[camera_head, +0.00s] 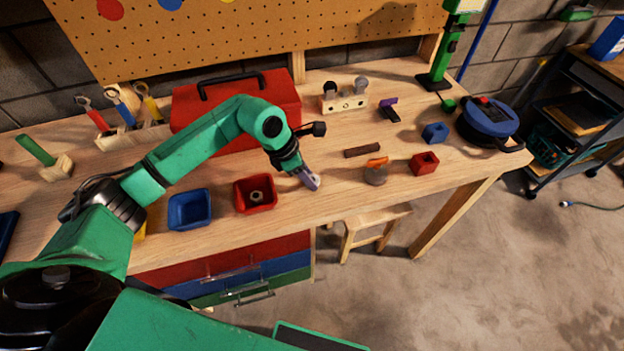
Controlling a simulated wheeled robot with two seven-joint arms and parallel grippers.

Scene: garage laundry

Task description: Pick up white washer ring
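My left gripper (311,182) reaches down to the wooden workbench, just right of the red bin. A small pale thing (317,180), perhaps the white washer ring, shows right at its fingertips. The fingers hide most of it, so I cannot tell whether they grip it, surround it or only stand beside it. The gap between the fingers is too small to make out. My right gripper is out of view.
The red bin (240,207) holds a nut-like piece (256,196); a blue bin (175,224) stands left of it. A red toolbox (290,92) stands behind my arm. A brown bar (361,151), a small pot (375,176) and a red block (424,163) lie to the right.

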